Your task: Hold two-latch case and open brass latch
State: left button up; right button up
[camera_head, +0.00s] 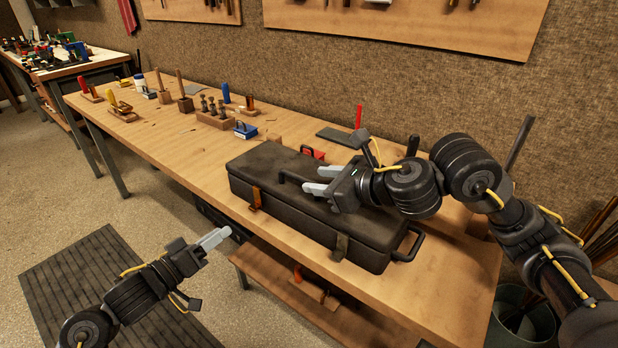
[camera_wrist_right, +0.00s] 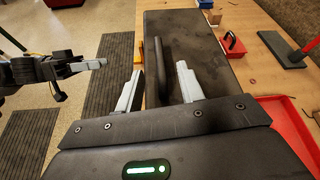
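A dark two-latch case (camera_head: 270,160) lies with its lid down on the workbench. A brass-orange latch (camera_head: 256,199) is on its front near the left end, and a duller olive-grey latch (camera_head: 341,246) is towards the right end. My right gripper (camera_head: 322,180) is above the lid. In the right wrist view its fingers (camera_wrist_right: 160,90) are spread, with the dark lid handle (camera_wrist_right: 158,60) between them and gaps showing. My left gripper (camera_head: 222,234) is in front of the bench, apart from the case and below the brass latch. Its fingers look together and empty.
The wooden bench (camera_head: 440,290) has a front edge close to the case. Behind the case are a red box (camera_head: 313,153) and a dark flat plate (camera_head: 340,137). Several tools and blocks (camera_head: 215,118) stand further left. A lower shelf (camera_head: 330,318) sits beneath. Open floor (camera_head: 140,205) lies in front.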

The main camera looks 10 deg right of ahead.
aim_at(305, 178)
jog(key=x, duration=0.6)
jog(key=shift+w+a+f, duration=0.15)
jog(key=shift+w+f, duration=0.05)
jog(key=shift+c, duration=0.5)
grip_shut()
dwell(0.7)
